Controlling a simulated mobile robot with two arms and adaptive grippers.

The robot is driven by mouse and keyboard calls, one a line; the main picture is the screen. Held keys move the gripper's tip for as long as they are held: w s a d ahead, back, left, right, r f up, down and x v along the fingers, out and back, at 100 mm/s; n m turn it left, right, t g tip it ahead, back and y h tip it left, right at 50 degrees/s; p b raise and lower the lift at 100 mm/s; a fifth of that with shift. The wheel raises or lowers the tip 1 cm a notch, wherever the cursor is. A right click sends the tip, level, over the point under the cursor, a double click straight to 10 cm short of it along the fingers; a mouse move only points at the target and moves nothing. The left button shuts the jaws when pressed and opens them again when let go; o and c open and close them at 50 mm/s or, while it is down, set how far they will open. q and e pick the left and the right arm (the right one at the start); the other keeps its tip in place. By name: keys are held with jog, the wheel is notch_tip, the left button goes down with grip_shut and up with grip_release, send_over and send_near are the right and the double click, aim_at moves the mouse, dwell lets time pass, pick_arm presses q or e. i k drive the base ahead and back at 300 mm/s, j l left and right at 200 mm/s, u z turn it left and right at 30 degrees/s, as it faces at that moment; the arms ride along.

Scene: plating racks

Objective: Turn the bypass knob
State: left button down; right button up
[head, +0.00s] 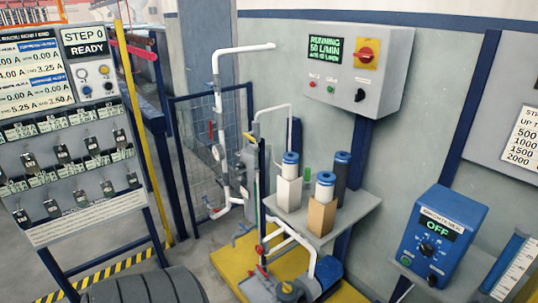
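No label reading "bypass" is legible, so I cannot tell which knob it is. A grey control box (358,65) on the wall has a green-lit display, a red rotary switch on a yellow plate (366,54) and a small black knob (360,95). A blue box (438,236) at the lower right shows OFF and has a dial knob (427,249). The left panel has small knobs (87,90) under its STEP 0 READY display (84,42). Neither of my grippers is in view.
A shelf (355,212) holds filter cartridges with blue caps, some in boxes. Pipework, a grey cylinder (248,175) and a pump stand on a yellow base (285,266). Several tagged hooks hang on the left panel (70,170). Open floor (190,262) shows between panel and pump.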

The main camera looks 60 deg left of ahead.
aim_at(260, 250)
jog(key=j, duration=0.5)
jog(key=k+j+z, duration=0.15)
jog(key=j, duration=0.85)
jog(key=k+j+z, duration=0.15)
jog(key=j, duration=0.85)
jog(key=k+j+z, duration=0.1)
jog(key=j, duration=0.4)
